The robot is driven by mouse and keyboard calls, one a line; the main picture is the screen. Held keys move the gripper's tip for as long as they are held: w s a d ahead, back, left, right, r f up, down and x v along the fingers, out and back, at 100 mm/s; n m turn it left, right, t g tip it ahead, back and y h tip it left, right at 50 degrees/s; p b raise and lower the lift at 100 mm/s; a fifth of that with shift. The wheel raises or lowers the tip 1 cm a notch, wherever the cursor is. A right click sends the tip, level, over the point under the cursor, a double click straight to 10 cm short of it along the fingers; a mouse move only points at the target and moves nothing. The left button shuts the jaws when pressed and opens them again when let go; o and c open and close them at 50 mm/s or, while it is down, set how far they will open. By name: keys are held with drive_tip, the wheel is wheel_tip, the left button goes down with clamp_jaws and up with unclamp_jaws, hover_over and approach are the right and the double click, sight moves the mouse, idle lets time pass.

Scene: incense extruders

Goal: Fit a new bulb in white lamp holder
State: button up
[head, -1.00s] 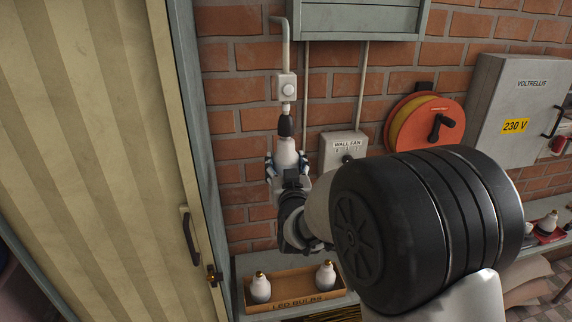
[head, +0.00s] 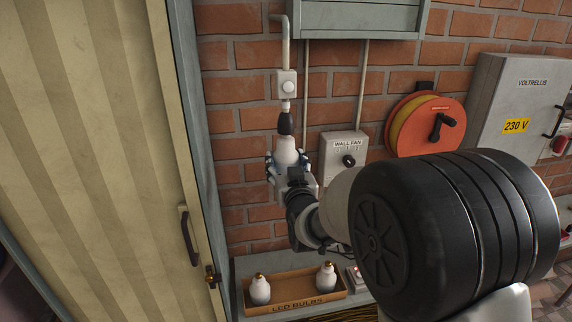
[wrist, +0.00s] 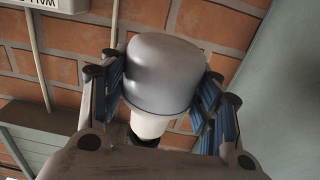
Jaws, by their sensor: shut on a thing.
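My gripper (head: 287,164) is shut on a white bulb (head: 287,147), which it holds upright against the brick wall. In the wrist view my gripper (wrist: 162,92) has its blue-padded fingers on both sides of the bulb (wrist: 162,75), with the rounded end facing the camera. A dark lamp holder (head: 286,122) hangs from a white conduit directly above the bulb; it looks black rather than white. The bulb's neck meets or nearly meets the holder. The contact and the bulb's base are hidden, so I cannot tell whether it is seated.
A box marked LED BULBS (head: 292,305) holds two bulbs on the shelf below. A cream door (head: 100,150) stands left.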

drive_tip(key=shift+d+n+g+y+b, duration=0.15)
drive_tip(key=shift+n+g+y+b, duration=0.25)
drive_tip(key=shift+n+y+b, duration=0.45)
drive_tip(key=shift+r+y, duration=0.1)
drive_tip(key=shift+y, duration=0.45)
drive_tip(key=shift+n+g+y, duration=0.4)
drive_tip(key=shift+n+y, duration=0.05)
drive_tip(key=shift+y, duration=0.05)
drive_tip(key=o, duration=1.2)
